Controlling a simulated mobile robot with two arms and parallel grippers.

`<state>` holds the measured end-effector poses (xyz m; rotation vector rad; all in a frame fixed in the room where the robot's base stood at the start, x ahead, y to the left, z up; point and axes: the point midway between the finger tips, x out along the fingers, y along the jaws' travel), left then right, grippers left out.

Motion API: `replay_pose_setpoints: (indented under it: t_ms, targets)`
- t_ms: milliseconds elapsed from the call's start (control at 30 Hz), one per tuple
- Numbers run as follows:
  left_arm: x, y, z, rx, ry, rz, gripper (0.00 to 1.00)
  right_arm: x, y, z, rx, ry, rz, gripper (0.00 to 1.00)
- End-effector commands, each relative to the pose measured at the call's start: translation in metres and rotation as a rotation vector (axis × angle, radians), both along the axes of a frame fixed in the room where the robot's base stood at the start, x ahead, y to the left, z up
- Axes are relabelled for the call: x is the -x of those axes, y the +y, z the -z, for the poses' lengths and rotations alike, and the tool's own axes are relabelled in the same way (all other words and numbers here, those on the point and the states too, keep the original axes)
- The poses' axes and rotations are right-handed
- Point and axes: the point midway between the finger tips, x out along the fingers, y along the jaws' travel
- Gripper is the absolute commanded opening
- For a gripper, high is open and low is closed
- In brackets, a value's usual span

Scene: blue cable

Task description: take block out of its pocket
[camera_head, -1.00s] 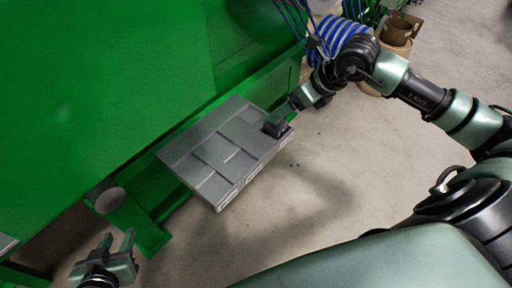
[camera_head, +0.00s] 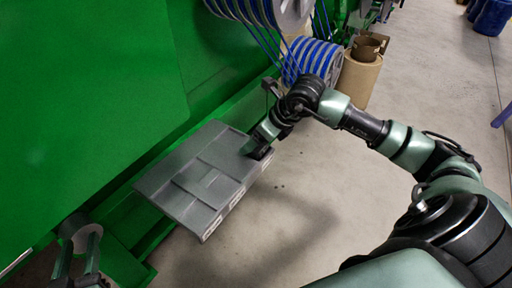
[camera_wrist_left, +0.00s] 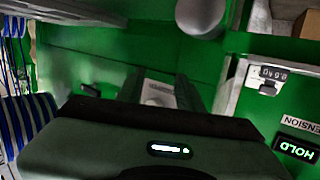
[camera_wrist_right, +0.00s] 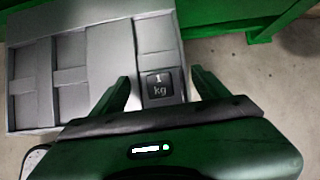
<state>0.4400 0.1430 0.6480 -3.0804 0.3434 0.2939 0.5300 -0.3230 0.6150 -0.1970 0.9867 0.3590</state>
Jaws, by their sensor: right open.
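The block is dark and marked "1 kg" (camera_wrist_right: 160,84). It sits in an end pocket of the grey tray (camera_wrist_right: 25,70) in the right wrist view. In the head view the grey tray (camera_head: 190,205) lies beside the green machine. My right gripper (camera_head: 257,151) is at the tray's right corner and mostly hides the block there. In the right wrist view my right gripper (camera_wrist_right: 164,84) is open, with one finger on each side of the block. I cannot tell if they touch it. My left gripper (camera_head: 80,250) is open and empty at the lower left.
The green machine (camera_head: 90,90) walls off the left side. Blue cable spools (camera_head: 310,60) and a brown cardboard roll (camera_head: 360,75) stand beyond my right arm. Concrete floor (camera_head: 300,225) is clear right of the tray.

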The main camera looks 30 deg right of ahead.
Motion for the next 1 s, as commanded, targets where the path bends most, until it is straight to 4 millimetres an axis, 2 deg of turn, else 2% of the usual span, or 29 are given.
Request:
replay_pose_setpoints:
  t_ms: [67, 300, 333, 800, 1000]
  targets:
    - [0.0, 0.0, 0.0, 0.0, 0.001, 0.0, 0.36, 0.0, 0.0, 0.0, 0.0, 0.0, 0.0, 0.72]
    - [0.0, 0.0, 0.0, 0.0, 0.002, 0.0, 0.36, 0.0, 0.0, 0.0, 0.0, 0.0, 0.0, 0.05]
    - [0.0, 0.0, 0.0, 0.0, 0.002, 0.0, 0.36, 0.0, 0.0, 0.0, 0.0, 0.0, 0.0, 0.0]
    - [0.001, 0.001, 0.001, -0.004, 0.017, -0.001, 0.36, -0.002, 0.0, -0.009, 0.0, -0.009, 0.001, 0.0]
    - [0.01, 0.006, 0.024, -0.032, 0.136, -0.009, 0.36, -0.002, -0.001, -0.027, -0.001, -0.009, 0.001, 0.0]
